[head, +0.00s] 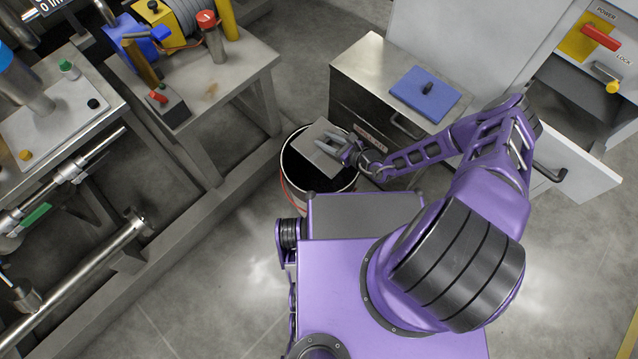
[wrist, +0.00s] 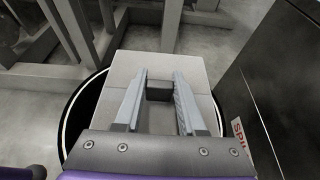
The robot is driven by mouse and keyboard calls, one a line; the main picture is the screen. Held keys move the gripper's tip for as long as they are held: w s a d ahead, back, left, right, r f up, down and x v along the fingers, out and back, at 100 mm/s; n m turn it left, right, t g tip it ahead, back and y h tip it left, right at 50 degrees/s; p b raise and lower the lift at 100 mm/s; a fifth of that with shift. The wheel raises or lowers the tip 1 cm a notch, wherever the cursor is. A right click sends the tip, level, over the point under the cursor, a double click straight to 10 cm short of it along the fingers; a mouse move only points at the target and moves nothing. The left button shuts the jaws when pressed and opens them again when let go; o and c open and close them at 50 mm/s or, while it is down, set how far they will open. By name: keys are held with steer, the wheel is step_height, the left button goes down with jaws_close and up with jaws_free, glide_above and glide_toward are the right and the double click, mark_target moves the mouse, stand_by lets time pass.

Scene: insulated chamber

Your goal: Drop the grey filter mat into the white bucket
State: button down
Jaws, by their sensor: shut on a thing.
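The grey filter mat (head: 319,148) is a flat square with a small dark block on top. In the wrist view the mat (wrist: 158,66) lies beneath my fingers, and the dark block (wrist: 160,90) sits between the fingertips. My gripper (head: 336,142) is shut on that block and holds the mat over the bucket's mouth. The white bucket (head: 318,197) stands on the floor, with a dark inside and a red line on its outer side. Its pale rim (wrist: 68,118) curves around the mat in the wrist view. The mat hides part of the opening.
A metal drawer cabinet (head: 357,69) stands just right of the bucket, with a blue mat (head: 425,92) on top. A steel workbench (head: 208,86) stands to the left. Floor left of my base is clear.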

steer(key=shift+f, duration=0.1)
steer(key=shift+c, duration=2.1)
jaws_free()
steer(key=shift+d, duration=0.1)
